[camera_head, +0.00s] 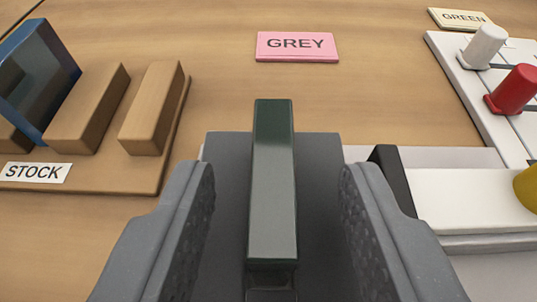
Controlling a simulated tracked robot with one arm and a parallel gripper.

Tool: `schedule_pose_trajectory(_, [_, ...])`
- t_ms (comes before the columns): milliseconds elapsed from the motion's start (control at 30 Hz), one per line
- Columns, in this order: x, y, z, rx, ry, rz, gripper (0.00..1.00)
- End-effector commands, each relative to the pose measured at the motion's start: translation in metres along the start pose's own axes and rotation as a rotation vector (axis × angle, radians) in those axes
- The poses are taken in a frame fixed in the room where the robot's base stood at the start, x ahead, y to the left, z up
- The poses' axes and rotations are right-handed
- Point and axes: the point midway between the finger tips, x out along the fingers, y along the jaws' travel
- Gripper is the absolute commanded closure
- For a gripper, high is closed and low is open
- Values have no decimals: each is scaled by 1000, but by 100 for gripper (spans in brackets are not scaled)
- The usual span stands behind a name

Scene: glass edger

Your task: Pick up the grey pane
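A dark grey pane (272,190), with a slight green tint, stands edge-on in the middle of the head camera view. It rises in front of a dark grey block (225,150); its foot is partly hidden. My gripper (279,178) is open, with one finger on each side of the pane. There is a clear gap between the pane and each finger, so neither touches it. A pink card marked GREY (297,47) lies on the table beyond the pane.
A wooden rack marked STOCK (150,178) is at left, holding a blue-edged see-through pane (38,80). A cream card marked GREEN (460,18) lies at far right. Wooden table is clear around the pink card.

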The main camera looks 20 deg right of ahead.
Motion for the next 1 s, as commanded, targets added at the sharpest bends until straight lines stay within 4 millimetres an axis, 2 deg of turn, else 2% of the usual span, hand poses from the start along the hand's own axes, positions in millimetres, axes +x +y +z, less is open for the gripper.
schedule_pose_trajectory(33, [8, -1, 1, 2, 2, -1, 61])
schedule_pose_trajectory(200, [24, 0, -1, 2, 3, 1, 61])
schedule_pose_trajectory(533, [28, -1, -1, 1, 3, -1, 61])
schedule_pose_trajectory(667, [28, -1, -1, 1, 3, -1, 97])
schedule_pose_trajectory(700, [28, -1, -1, 1, 2, -1, 100])
schedule_pose_trajectory(1000, [27, -1, -2, 1, 2, -1, 100])
